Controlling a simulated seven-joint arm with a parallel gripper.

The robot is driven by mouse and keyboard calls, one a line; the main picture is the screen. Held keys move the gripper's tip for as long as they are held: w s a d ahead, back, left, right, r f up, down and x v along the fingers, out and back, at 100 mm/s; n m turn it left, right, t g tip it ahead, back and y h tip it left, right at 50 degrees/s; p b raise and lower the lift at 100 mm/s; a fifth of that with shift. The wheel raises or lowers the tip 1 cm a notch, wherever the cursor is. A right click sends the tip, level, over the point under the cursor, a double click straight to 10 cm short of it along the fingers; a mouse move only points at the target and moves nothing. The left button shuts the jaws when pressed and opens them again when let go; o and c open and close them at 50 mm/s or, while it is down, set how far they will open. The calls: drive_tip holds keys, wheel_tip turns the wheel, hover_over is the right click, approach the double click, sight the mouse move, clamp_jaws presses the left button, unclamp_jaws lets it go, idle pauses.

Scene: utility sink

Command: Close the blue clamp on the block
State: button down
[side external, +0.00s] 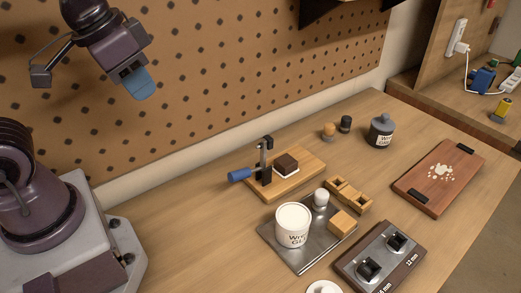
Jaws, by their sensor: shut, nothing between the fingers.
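The clamp (264,160) is a dark upright metal piece with a blue handle (239,175) sticking out to the left. It stands on a light wooden board (303,163) in the middle of the table. The block (287,163), dark brown on top with a pale layer below, sits on the board just right of the clamp. Whether the clamp touches the block cannot be told. My gripper (139,84) is at the upper left with blue fingertips shut and empty, well above the table and far from the clamp.
A metal tray (290,257) with a white glue tub (293,225) stands in front of the board. A knob box (384,262) and brown cutting board (440,175) lie to the right. A grey jar (381,132) stands behind. The table left of the clamp is clear.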

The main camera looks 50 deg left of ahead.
drive_tip(key=w+d+f+m, duration=0.1)
drive_tip(key=w+f+m, duration=0.9)
drive_tip(key=m, duration=0.7)
drive_tip(key=shift+w+d+f+m, duration=0.15)
drive_tip(key=shift+w+f+m, duration=0.25)
drive_tip(key=shift+w, duration=0.6)
drive_tip(key=x, duration=0.9)
drive_tip(key=shift+w+f, duration=0.1)
drive_tip(key=shift+f, duration=0.15)
drive_tip(key=w, duration=0.3)
drive_tip(key=shift+w+f, duration=0.15)
drive_tip(key=shift+f, duration=0.05)
drive_tip(key=shift+w, duration=0.5)
